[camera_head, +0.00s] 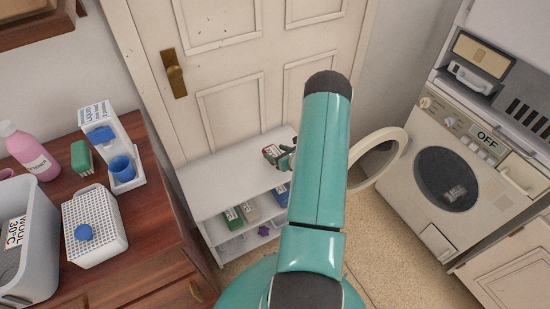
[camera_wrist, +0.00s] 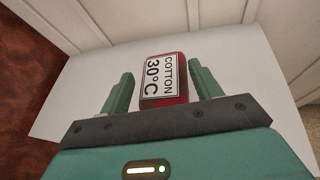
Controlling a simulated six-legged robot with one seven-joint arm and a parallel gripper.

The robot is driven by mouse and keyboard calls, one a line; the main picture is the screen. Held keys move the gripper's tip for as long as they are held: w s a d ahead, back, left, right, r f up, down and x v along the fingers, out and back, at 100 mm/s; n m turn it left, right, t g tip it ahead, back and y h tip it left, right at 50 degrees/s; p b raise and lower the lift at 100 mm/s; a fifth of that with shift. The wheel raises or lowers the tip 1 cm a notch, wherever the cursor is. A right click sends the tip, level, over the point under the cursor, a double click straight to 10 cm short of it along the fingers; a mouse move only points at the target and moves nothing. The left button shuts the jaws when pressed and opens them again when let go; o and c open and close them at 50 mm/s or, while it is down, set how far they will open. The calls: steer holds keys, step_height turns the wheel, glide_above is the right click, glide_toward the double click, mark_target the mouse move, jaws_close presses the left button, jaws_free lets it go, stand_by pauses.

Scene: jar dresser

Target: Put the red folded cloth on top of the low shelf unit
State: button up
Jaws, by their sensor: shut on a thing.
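The red folded cloth (camera_wrist: 181,99) carries a white label reading COTTON 30°C. It sits between the two green fingers of my gripper (camera_wrist: 160,72), which is shut on it. In the head view the cloth (camera_head: 268,153) shows small, and my gripper (camera_head: 281,156) is partly hidden by my arm. The low shelf unit (camera_head: 222,183) is white and stands against the door. Its bare top (camera_wrist: 85,85) lies under the cloth in the wrist view. I cannot tell whether the cloth touches it.
Labelled green and grey folded items (camera_head: 250,212) and a purple thing (camera_head: 265,231) sit on the unit's lower shelves. A wooden dresser (camera_head: 150,235) at left holds a basket, bottle and boxes. A washing machine (camera_head: 450,170) with its round door open (camera_head: 392,140) stands at right.

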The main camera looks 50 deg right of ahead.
steer(key=shift+w+f, duration=0.25)
steer(key=shift+w, duration=0.05)
steer(key=f, duration=0.3)
steer(key=shift+w+d+f, duration=0.15)
steer(key=shift+w+f, duration=0.05)
steer(key=shift+f, duration=0.1)
steer(key=o, duration=1.5)
steer(key=v, duration=1.2)
